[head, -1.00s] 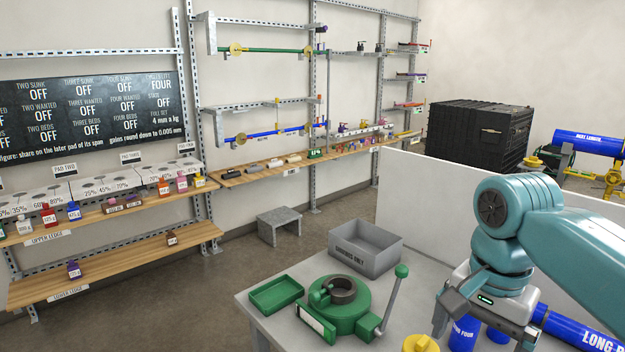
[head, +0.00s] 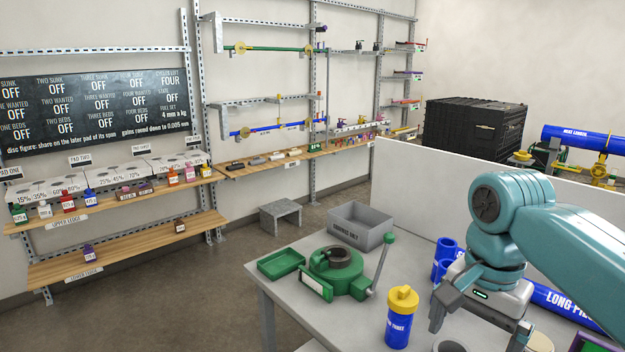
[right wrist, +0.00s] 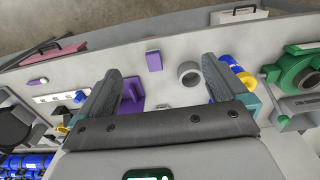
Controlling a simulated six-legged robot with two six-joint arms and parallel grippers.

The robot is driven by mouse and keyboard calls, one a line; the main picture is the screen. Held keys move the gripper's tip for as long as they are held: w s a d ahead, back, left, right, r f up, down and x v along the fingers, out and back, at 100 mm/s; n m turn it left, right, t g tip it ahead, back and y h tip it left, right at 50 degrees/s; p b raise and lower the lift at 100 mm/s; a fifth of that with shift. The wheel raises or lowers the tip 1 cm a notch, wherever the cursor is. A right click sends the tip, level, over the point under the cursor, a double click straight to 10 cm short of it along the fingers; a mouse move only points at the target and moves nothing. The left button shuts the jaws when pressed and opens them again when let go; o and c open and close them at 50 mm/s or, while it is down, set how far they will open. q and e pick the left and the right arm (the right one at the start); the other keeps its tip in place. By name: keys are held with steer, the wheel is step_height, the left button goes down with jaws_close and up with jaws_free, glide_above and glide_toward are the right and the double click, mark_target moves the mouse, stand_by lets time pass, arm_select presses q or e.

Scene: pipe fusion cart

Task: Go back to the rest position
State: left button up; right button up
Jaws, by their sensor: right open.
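My right gripper (head: 478,318) comes in from the right in the head view and hangs above the grey bench (head: 285,312). In the right wrist view its two dark fingers (right wrist: 160,88) stand wide apart with nothing between them but the bench below. In the head view it is right of the blue bottle with a yellow cap (head: 398,318) and in front of blue cylinders (head: 444,262), apart from the bottle. My left gripper is out of view.
On the bench are a green clamp-like device (head: 338,270) with a lever, a green tray (head: 281,264), a grey bin (head: 360,226) and a long blue pipe (head: 562,303). A white panel (head: 450,195) stands behind. Wall shelves (head: 130,240) are at left, with open floor between.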

steer(key=w+a+f+n+y, duration=0.1)
steer(key=a+f+n, duration=0.2)
steer(key=f, duration=1.2)
steer(key=a+f+n+y, duration=0.2)
steer(key=a+f, duration=0.2)
steer(key=f, duration=1.2)
steer(key=s+a+f+n+y, duration=0.1)
steer(key=s+a+f+n, duration=0.1)
steer(key=s+f, duration=1.4)
steer(key=shift+s+a+f+n, duration=0.2)
steer(key=shift+s+f+n, duration=0.15)
steer(key=shift+s, duration=0.6)
